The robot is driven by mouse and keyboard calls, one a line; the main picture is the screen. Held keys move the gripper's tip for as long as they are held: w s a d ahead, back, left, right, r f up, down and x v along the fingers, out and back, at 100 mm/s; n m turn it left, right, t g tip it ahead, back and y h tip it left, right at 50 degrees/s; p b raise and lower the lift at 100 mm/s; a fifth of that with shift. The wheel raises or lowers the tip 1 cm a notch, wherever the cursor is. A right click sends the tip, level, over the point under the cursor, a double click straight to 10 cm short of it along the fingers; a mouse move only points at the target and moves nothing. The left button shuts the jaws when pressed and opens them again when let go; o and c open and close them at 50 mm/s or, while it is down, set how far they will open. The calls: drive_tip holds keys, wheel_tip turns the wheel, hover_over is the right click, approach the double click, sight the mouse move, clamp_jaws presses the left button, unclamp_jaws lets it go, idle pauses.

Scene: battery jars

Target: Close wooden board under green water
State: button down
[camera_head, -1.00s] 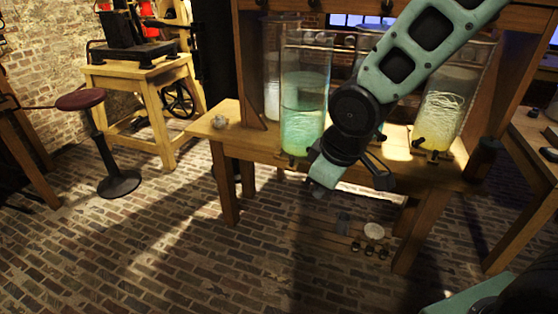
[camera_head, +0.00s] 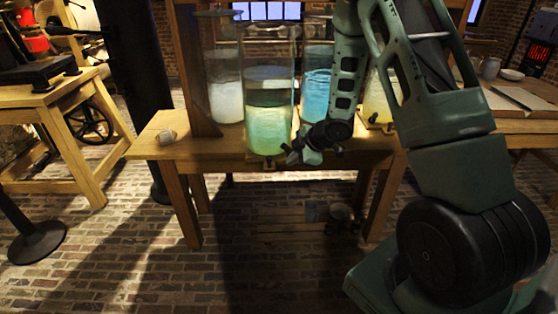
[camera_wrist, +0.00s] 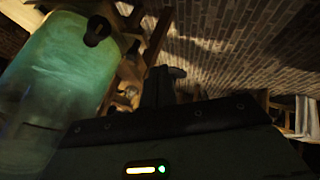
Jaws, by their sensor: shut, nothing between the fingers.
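The tall glass jar of green water (camera_head: 267,128) stands upright near the table's front edge. A thin wooden board (camera_head: 254,159) shows under it, partly hidden by the jar, with a small dark fitting at its front. My gripper (camera_head: 293,155) is shut and empty, just right of the jar's foot; whether it touches the board I cannot tell. In the wrist view the green jar (camera_wrist: 60,70) fills the left side with a dark round knob (camera_wrist: 97,30) in front of it, and my gripper (camera_wrist: 163,88) is in the middle, dark and pointing away.
The wooden table (camera_head: 190,148) holds a whitish jar (camera_head: 223,85), a blue jar (camera_head: 317,85) and a yellow jar (camera_head: 380,98) around the green one. Brick floor (camera_head: 130,245) in front is open.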

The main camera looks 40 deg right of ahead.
approach(267, 169)
wheel_tip(267, 169, down, 4)
drive_tip(key=s+a, duration=0.1)
drive_tip(key=a, duration=0.1)
drive_tip(key=shift+w+d+r+p, duration=0.1)
drive_tip(key=shift+w+d+p, duration=0.15)
drive_tip(key=shift+w, duration=0.65)
drive_tip(key=shift+w+d+r+p, duration=0.1)
drive_tip(key=shift+w+d+p, duration=0.15)
drive_tip(key=shift+w, duration=0.65)
